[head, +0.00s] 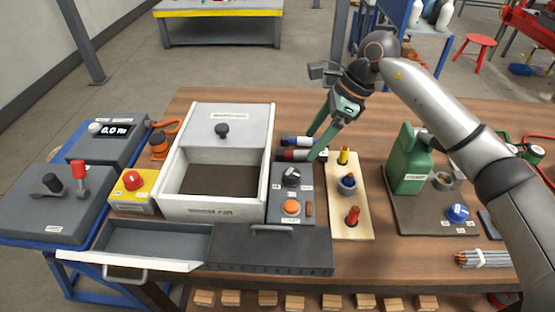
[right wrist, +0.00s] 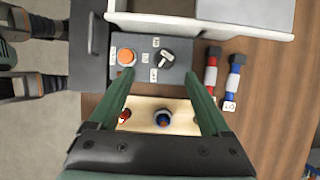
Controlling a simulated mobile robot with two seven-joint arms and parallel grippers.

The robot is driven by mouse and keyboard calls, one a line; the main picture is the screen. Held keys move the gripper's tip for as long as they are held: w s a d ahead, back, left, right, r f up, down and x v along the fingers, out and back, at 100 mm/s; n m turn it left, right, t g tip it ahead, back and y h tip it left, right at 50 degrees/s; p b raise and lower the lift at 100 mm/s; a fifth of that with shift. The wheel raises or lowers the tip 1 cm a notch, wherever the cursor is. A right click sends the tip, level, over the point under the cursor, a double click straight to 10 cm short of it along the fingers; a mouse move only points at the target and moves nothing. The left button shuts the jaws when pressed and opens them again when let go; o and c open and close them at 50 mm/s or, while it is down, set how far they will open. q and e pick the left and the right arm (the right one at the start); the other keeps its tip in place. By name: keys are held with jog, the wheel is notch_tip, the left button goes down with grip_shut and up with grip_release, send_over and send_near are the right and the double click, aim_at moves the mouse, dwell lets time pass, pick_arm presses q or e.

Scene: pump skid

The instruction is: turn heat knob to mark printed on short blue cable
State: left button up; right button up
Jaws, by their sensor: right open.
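A dark grey control box (head: 283,214) carries a black knob (head: 291,177) with small white labels around it and an orange button (head: 291,207). The knob also shows in the right wrist view (right wrist: 165,58); its label text is too small to read surely. Behind the box lie a short blue cable (head: 297,141) and a short red cable (head: 294,155). In the right wrist view the blue cable (right wrist: 234,75) bears a white tag (right wrist: 230,105), perhaps reading "LO". My right gripper (head: 312,147) is open and empty, above the table near the cables. My left gripper is not in view.
A pale board (head: 337,213) with yellow, blue and red parts stands right of the box. A white open-topped bin (head: 165,185) stands left. A dark mat (head: 408,215) holds a green jug (head: 408,160) and a blue knob (head: 457,213). An open drawer (head: 160,238) juts out front left.

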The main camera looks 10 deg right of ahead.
aim_at(293, 173)
jog(key=shift+h, duration=0.3)
jog(key=x, duration=0.7)
jog(key=p+x, duration=0.1)
jog(key=x, duration=0.3)
jog(key=shift+w+d+f, duration=0.2)
jog(key=shift+w+f, duration=0.15)
jog(key=shift+f, duration=0.1)
jog(key=shift+c, duration=0.2)
grip_shut()
